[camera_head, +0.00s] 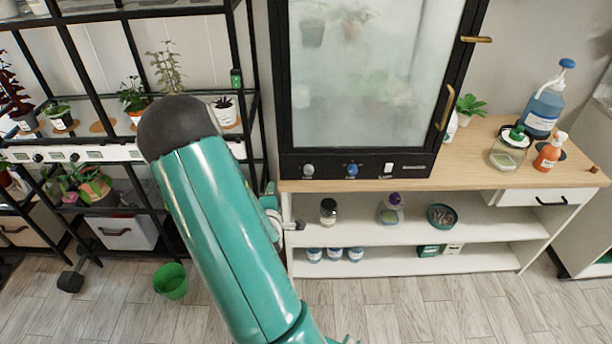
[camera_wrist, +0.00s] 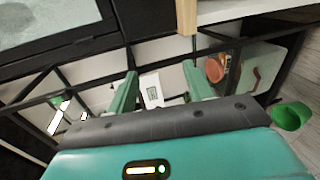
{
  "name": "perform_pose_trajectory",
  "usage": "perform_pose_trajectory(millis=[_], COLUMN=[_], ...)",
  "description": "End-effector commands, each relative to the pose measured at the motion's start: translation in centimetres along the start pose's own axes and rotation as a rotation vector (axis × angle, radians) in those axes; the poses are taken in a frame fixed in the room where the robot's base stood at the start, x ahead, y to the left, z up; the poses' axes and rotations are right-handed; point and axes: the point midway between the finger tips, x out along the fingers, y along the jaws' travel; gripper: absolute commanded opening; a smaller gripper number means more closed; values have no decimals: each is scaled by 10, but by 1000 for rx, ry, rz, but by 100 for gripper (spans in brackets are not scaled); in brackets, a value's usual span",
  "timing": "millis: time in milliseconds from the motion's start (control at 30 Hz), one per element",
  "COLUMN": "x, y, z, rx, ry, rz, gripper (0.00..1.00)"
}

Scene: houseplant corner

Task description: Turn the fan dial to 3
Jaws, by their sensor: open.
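The dark-framed glass cabinet (camera_head: 372,75) stands on the wooden bench. Its lower front strip carries a grey dial (camera_head: 308,169), a blue dial (camera_head: 352,169) and a white switch (camera_head: 388,167). Small labels sit under them, too small to read, so I cannot tell which is the fan dial or its setting. My gripper is mostly hidden behind my teal arm in the head view; a piece of it (camera_head: 292,225) shows below the bench top, lower left of the dials. In the wrist view its two green fingers (camera_wrist: 160,92) are apart and empty. I cannot make out either dial there.
A black plant rack (camera_head: 250,60) stands left of the cabinet. A green bucket (camera_head: 171,281) is on the floor. Bottles (camera_head: 541,105) stand on the bench top (camera_head: 470,160) at right. Jars and a bowl (camera_head: 442,216) are on the shelves below. The floor in front is clear.

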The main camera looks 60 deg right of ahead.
Motion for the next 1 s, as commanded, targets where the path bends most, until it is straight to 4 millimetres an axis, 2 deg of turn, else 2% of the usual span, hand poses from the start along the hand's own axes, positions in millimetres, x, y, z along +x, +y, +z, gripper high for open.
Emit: perform_pose_trajectory(millis=[33,100,200,300,433,567,1000], x=[3,3,0,-3,-4,6,87], y=[-13,-21,-30,-34,-35,-32,-10], z=[22,46,72,87,93,95,103], rx=[-88,-212,-362,-463,-517,-519,-514], ry=[-38,-78,-123,-152,-164,-166,-166], rz=[32,90,154,197,223,227,226], gripper=[51,51,51,51,51,51,51])
